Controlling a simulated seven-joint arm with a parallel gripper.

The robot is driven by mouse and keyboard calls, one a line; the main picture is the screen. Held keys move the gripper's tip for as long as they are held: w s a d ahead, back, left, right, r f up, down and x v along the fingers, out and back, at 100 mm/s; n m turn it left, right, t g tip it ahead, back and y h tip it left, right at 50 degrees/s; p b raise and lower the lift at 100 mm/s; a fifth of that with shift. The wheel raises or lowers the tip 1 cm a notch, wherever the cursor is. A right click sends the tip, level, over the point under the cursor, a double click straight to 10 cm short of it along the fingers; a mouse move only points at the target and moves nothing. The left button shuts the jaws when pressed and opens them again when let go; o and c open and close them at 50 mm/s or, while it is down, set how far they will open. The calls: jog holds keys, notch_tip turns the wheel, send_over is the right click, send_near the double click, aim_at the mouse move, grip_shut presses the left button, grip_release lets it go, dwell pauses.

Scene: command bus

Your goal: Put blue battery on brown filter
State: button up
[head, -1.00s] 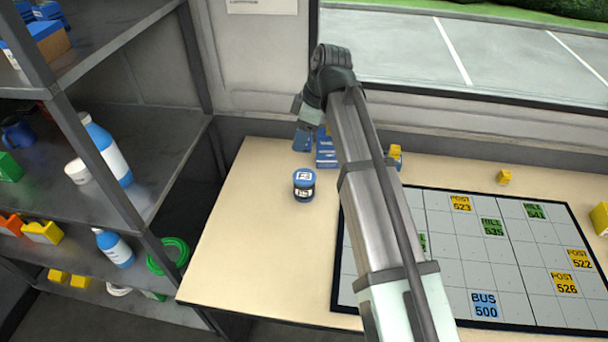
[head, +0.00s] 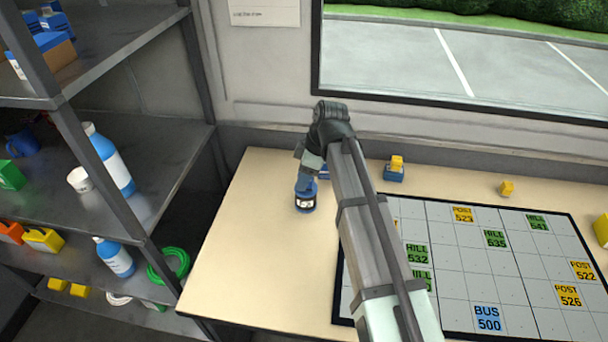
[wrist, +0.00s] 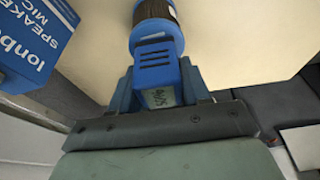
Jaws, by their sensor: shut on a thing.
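My gripper (head: 307,180) is shut on the blue battery (wrist: 156,66), a block with slots in its face and a pale label near the fingers. The blue fingers hold it from both sides in the wrist view. Directly beyond its far end is a dark ribbed cylinder with blue ends (wrist: 153,9), which seems to be the filter; its brown colour is not clear. In the head view this cylinder (head: 305,203) stands on the table with a pale label, right below the gripper. I cannot tell whether battery and cylinder touch.
The table (head: 255,240) is clear at front left.

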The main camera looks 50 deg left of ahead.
jog(key=shift+f, duration=0.15)
jog(key=o, duration=1.2)
jog(key=shift+c, duration=0.2)
jog(key=v, duration=1.2)
